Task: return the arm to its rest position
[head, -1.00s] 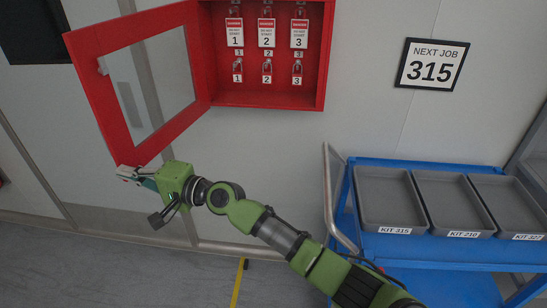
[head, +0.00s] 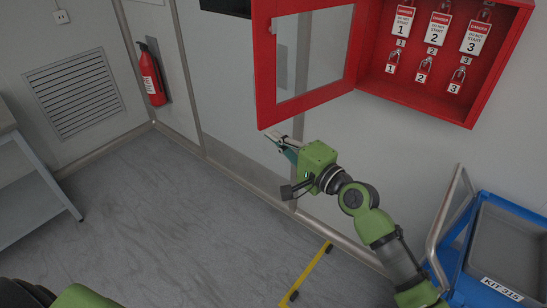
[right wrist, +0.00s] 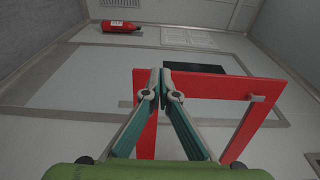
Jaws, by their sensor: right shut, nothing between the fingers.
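My right gripper (head: 279,141) is shut and empty in the head view, just below the lower left corner of the open red cabinet door (head: 315,101). In the right wrist view its two fingers (right wrist: 161,75) meet at the tips in front of the red door frame (right wrist: 218,86). I cannot tell whether they touch the door. My right arm reaches in from the lower right of the head view. My left gripper is not in view; only a green part of me shows at the bottom left.
The red cabinet (head: 415,109) holds several tags and padlocks. A blue cart (head: 450,262) with a grey KIT 315 tray (head: 475,273) stands at lower right. A fire extinguisher (head: 151,75) hangs on the wall. A grey bench (head: 20,160) stands at far left. The floor (head: 150,215) between is clear.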

